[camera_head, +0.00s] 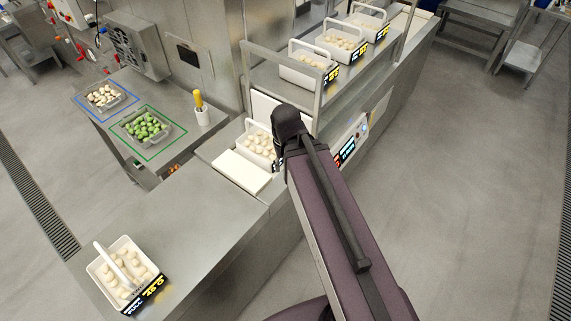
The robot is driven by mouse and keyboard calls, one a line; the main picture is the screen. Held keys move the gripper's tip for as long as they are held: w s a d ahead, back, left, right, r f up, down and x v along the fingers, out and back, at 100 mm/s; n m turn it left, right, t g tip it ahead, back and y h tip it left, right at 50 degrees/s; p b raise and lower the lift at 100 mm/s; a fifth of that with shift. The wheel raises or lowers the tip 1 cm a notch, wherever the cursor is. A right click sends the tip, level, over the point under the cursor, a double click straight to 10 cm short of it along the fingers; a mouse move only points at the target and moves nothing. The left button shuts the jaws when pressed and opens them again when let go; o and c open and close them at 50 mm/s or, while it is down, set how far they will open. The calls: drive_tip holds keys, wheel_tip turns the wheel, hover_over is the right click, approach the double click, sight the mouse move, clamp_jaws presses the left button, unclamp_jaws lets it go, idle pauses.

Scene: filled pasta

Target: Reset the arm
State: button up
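My arm (335,215) rises from the bottom right toward the middle of the head view. Its dark upper end (287,122) is over the counter, in front of a white basket. No gripper fingers can be made out, and the lower part of the arm beyond that end is hidden.
A white handled basket of pale pieces (101,270) stands on the near counter (190,220). Another basket (257,148) is partly behind my arm, beside a white board (241,172). Several baskets line the shelf above. Trays of green (143,128) and pale pieces (104,97) sit left.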

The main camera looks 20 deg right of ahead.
wheel_tip(320, 180, down, 9)
drive_tip(key=b, duration=0.9)
idle(1.4)
